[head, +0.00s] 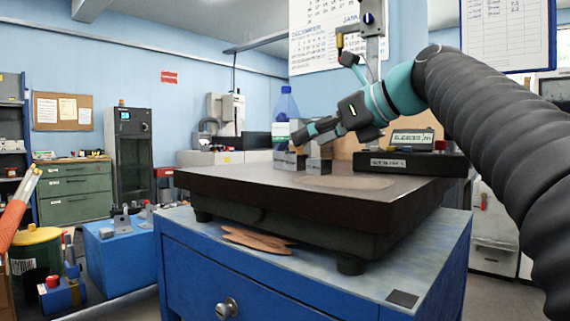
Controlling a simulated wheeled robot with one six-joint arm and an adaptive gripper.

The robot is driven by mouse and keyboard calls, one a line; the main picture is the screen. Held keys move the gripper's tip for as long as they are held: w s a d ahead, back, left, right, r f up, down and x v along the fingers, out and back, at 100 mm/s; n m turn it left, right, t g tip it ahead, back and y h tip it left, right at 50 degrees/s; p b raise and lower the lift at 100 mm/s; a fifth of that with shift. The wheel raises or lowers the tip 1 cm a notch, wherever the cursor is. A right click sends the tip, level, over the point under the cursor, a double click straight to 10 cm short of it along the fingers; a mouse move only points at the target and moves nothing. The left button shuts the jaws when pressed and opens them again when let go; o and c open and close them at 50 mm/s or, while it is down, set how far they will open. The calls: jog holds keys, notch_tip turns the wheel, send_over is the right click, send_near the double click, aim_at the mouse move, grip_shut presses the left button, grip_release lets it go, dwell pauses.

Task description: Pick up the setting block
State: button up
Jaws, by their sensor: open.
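Small grey metal blocks (319,164) stand close together near the back of the dark surface plate (272,187). The setting block looks to be among them, but I cannot tell which one it is. My gripper (301,137) is open. It points left and slightly down, just above the blocks in this view. Its fingers partly hide the tops of the blocks. I cannot tell whether it touches any of them.
A blue-capped bottle (286,107) stands behind the blocks. A dark instrument with a display (412,140) sits at the plate's right rear, by an upright stand (373,45). The front of the plate is clear. The plate rests on a blue cabinet (255,275).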

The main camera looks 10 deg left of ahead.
aim_at(292, 154)
jog(key=shift+b+x, duration=0.55)
jog(key=shift+x, duration=2.45)
jog(key=shift+d, duration=0.15)
grip_shut()
